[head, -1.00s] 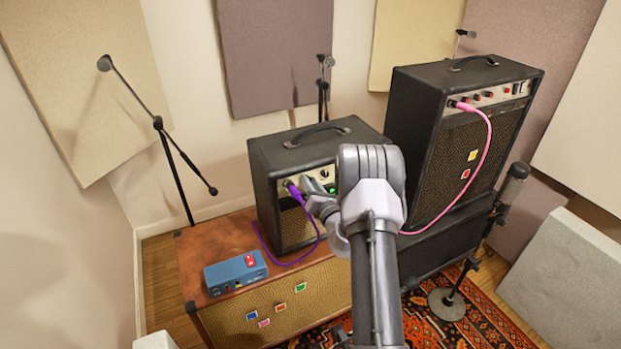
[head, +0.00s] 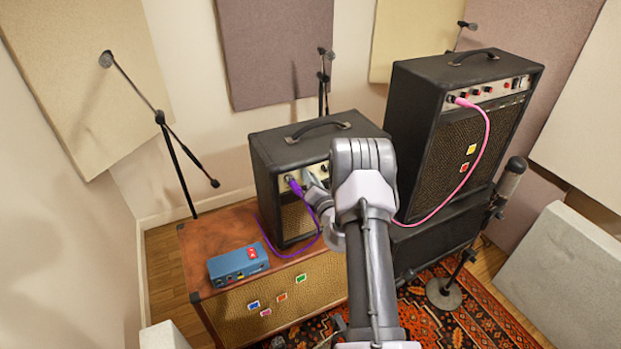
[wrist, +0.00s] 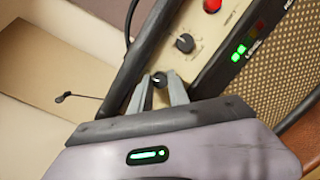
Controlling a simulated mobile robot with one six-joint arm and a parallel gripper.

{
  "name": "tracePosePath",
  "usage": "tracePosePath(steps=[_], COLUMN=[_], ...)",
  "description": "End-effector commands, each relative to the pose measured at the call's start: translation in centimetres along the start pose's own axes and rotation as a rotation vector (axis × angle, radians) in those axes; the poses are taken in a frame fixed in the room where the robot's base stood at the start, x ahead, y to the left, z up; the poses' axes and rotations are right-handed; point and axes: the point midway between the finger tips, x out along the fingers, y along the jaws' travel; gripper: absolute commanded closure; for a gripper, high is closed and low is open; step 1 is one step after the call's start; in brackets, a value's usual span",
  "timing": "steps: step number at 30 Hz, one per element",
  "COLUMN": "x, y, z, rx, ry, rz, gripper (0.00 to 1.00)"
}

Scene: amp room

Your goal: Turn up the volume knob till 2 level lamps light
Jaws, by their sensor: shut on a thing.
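A small black knob (wrist: 158,79) on the cream panel of the small black amp (head: 283,155) sits between the fingertips of my gripper (wrist: 160,90). The gripper is shut on it. I take it for the volume knob; its label is hidden by the fingers. In the wrist view, the level lamps (wrist: 240,51) sit on a dark strip to the right: two glow green, and those beyond them look dim red. In the head view, my gripper (head: 314,187) is at the amp's front, and my wrist hides most of the panel.
A second knob (wrist: 185,43) and a red lamp (wrist: 211,5) are farther along the panel. A purple cable (head: 318,232) plugs in close left of my gripper. A blue pedal box (head: 238,264) lies on the brown cabinet (head: 213,222). A taller amp (head: 425,90) stands right.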

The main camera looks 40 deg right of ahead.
Motion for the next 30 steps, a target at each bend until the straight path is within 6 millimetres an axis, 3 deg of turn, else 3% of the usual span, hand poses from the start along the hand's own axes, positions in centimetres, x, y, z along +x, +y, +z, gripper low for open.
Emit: tracePosePath(steps=[2, 3, 6, 20, 23, 29, 30], x=[0.0, 0.0, 0.0, 0.0, 0.1, 0.1, -0.9], y=[0.0, -0.1, 0.0, -0.1, -0.5, -1.2, -0.8], z=[-0.1, -0.1, -0.1, -0.1, -0.4, -0.6, -0.1], rx=[0.000, 0.000, 0.000, -0.027, -0.158, -0.695, -0.732], ry=[0.001, 0.001, 0.001, -0.001, 0.002, 0.016, 0.024], rz=[-0.001, -0.001, -0.001, 0.008, 0.035, 0.142, 0.148], gripper=[1.00, 0.75, 0.57, 0.57, 0.57, 0.57, 0.57])
